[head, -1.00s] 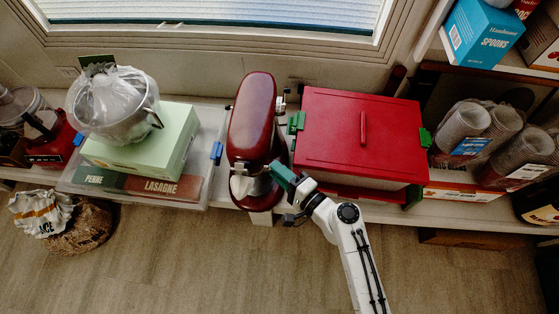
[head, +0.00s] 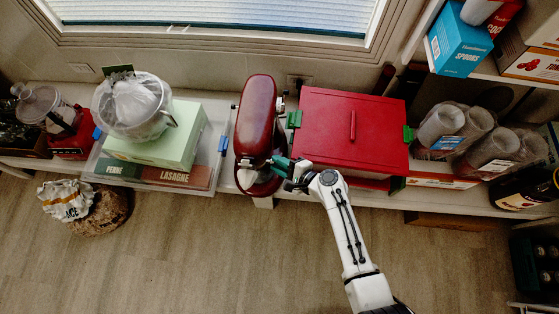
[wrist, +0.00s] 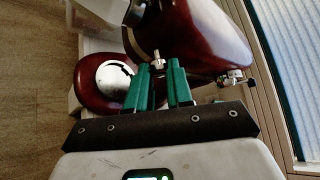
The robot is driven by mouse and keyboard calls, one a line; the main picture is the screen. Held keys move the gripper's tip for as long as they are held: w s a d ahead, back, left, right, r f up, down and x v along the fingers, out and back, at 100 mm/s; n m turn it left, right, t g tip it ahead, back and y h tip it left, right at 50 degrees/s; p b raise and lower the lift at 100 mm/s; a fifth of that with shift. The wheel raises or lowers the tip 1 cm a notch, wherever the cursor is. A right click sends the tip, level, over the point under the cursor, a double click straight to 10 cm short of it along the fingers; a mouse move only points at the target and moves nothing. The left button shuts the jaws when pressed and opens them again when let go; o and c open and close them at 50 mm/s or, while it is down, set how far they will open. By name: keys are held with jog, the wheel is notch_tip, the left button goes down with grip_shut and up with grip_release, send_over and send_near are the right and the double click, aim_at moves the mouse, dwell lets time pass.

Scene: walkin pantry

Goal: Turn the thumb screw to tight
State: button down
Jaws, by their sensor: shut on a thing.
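A dark red stand mixer (head: 256,110) stands on the shelf, and its glossy head also shows in the wrist view (wrist: 205,35). A small silver thumb screw (wrist: 158,61) sticks out of the mixer at the tips of my green fingers. My gripper (wrist: 160,68) is shut on the thumb screw, with a finger on either side; the fingers partly hide it. In the head view my gripper (head: 274,161) reaches the mixer's lower right side, and the screw itself is too small to make out. No tight mark is legible.
A red-lidded box (head: 350,130) with green clips stands close right of the mixer. A clear bin (head: 207,178) with a green box (head: 165,140) is on the left. A second silver knob (wrist: 233,75) sits on the mixer.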

dwell(0.4)
jog(key=c, duration=1)
grip_release()
jog(key=p+v, duration=0.2)
jog(key=v, duration=0.8)
jog(key=shift+s+d+r, duration=0.1)
jog(key=shift+s+d, duration=0.05)
jog(key=shift+d, duration=0.15)
